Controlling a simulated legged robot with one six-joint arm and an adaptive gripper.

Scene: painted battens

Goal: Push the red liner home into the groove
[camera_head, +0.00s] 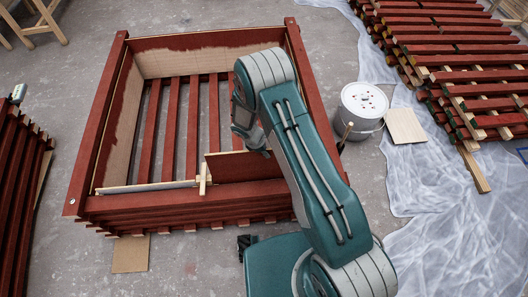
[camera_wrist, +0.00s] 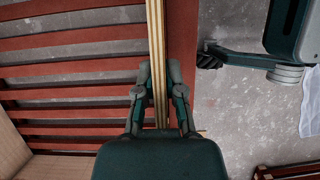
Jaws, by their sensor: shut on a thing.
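The red liner (camera_head: 232,168) is a flat red panel with a pale left edge. It stands upright along the near wall of the red slatted crate (camera_head: 85,150), and its upper part shows above the near rail. My gripper (camera_head: 262,151) is shut on it near its right end, partly hidden by my arm. In the wrist view, my gripper (camera_wrist: 159,98) has one finger on each side of pale strips running between them. The groove (camera_head: 150,187) shows as a narrow strip along the near rail, left of the liner. The liner's lower edge is hidden, so its seating depth cannot be told.
A small pale wooden piece (camera_head: 202,180) stands at the liner's left end. Plywood liners (camera_head: 180,62) line the far and left walls. A white paint bucket (camera_head: 362,110) stands right of the crate. Stacked red battens (camera_head: 450,60) lie at the upper right, beside plastic sheeting (camera_head: 440,210).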

